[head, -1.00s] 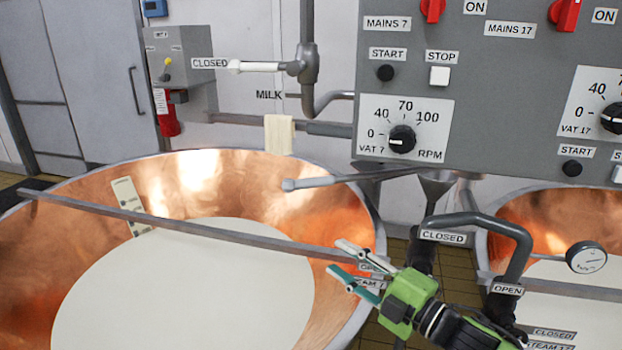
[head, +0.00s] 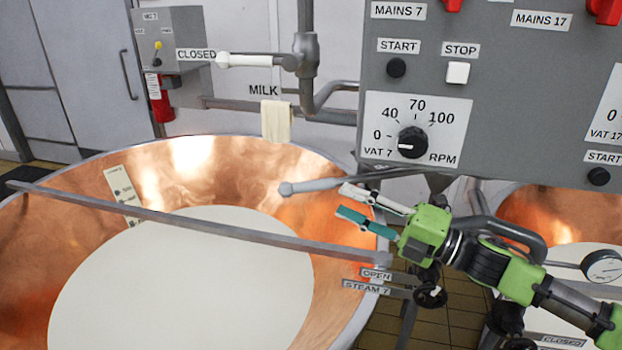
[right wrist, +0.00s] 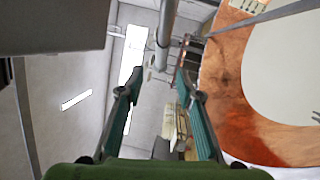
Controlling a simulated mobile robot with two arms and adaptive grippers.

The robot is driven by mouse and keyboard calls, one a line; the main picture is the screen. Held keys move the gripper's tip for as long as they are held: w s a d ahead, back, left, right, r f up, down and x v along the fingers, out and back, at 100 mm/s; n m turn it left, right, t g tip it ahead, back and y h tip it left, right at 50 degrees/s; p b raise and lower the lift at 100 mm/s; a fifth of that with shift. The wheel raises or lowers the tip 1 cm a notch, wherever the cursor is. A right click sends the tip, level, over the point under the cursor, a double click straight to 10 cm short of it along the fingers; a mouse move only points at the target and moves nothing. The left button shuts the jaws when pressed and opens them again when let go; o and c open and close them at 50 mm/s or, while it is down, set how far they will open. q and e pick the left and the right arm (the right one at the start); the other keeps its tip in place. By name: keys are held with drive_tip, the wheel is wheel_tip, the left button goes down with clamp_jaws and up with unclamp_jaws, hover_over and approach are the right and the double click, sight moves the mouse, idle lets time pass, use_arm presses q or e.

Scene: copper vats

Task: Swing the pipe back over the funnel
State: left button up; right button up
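The grey swing pipe (head: 318,184) sticks out from beneath the control box, its rounded free end over the right side of the copper vat (head: 65,188). My right gripper (head: 345,201) is open and empty, its fingertips just below and to the right of the pipe's free end. They look close to the pipe, but I cannot tell if they touch. In the right wrist view the fingers are spread around empty space (right wrist: 157,90). My left gripper is not in view.
A flat bar (head: 190,222) lies across the vat. The control box (head: 480,120) hangs just above the pipe. A milk pipe with a white-handled valve (head: 245,61) and a cloth (head: 276,121) are behind. A gauge (head: 602,266) stands to the right.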

sight(318, 189)
drive_tip(key=p+x, duration=0.2)
drive_tip(key=x, duration=0.6)
drive_tip(key=shift+w+p, duration=0.3)
drive_tip(key=shift+p, duration=0.1)
drive_tip(key=shift+w+a, duration=0.25)
drive_tip(key=shift+a, duration=0.3)
clamp_jaws()
